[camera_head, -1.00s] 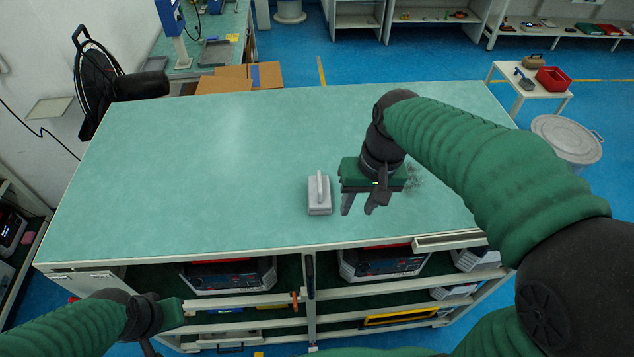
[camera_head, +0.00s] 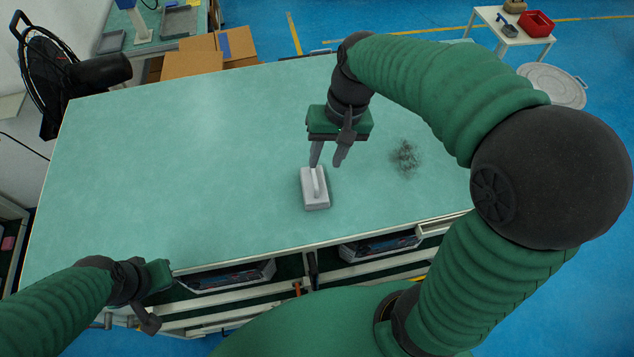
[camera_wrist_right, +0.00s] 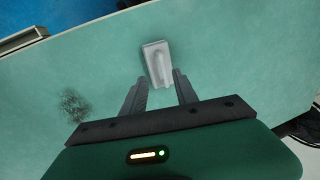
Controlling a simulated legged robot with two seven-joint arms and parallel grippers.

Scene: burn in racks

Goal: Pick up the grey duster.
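The grey duster (camera_head: 315,190) lies on the green tabletop near its front edge, with its raised handle on top. In the right wrist view the duster (camera_wrist_right: 157,63) is just beyond the fingertips, between their lines. My right gripper (camera_head: 327,164) is open and above the table, over the far end of the duster.
A patch of dark dust (camera_head: 405,157) lies on the table (camera_head: 190,160) to the right of the duster. The rest of the tabletop is clear. A black fan (camera_head: 60,75) stands at the left, with cardboard boxes (camera_head: 215,55) behind the table.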

